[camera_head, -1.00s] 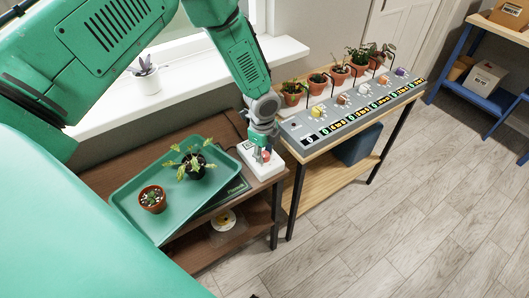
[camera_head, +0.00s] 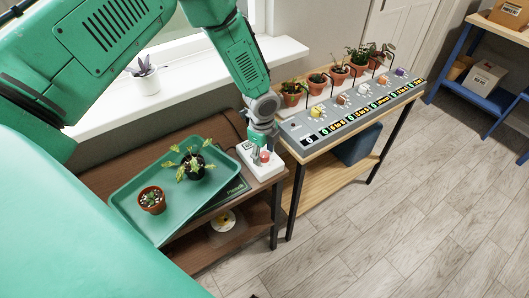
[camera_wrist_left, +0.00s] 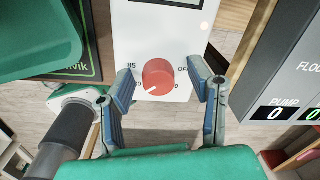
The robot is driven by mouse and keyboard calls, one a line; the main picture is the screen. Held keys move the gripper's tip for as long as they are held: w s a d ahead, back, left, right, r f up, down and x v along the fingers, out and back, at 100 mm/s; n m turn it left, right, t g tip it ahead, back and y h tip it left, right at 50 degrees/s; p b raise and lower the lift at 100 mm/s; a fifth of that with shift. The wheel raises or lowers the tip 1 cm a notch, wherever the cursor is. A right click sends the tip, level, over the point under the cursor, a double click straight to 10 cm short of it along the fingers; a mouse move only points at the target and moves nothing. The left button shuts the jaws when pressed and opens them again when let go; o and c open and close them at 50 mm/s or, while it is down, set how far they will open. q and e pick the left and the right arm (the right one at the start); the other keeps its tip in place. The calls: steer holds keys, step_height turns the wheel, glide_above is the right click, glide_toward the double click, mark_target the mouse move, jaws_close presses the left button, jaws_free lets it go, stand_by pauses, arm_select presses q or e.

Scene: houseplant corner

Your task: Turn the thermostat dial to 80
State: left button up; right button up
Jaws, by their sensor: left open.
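The thermostat is a white box (camera_head: 260,161) at the right end of the brown bench, with a red round dial (camera_wrist_left: 158,76). In the wrist view the dial has a pale mark at its lower left, and the labels 85 and OFF show above it. Another label at its left is partly hidden by a finger. My left gripper (camera_head: 258,146) is over the box. In the wrist view its open fingers (camera_wrist_left: 162,80) stand on both sides of the dial, with gaps visible. My right gripper is not in view.
A green tray (camera_head: 122,203) with two potted plants is left of the thermostat. A grey control panel (camera_head: 293,129) with several knobs and potted plants stands close on the right. A white windowsill (camera_head: 200,80) is behind. Floor (camera_head: 400,220) is clear in front.

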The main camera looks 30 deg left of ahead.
mark_target(263, 154)
arm_select(q)
step_height(263, 154, up, 12)
steer(key=shift+s, duration=0.2)
steer(key=shift+f, duration=0.15)
stand_by(0.5)
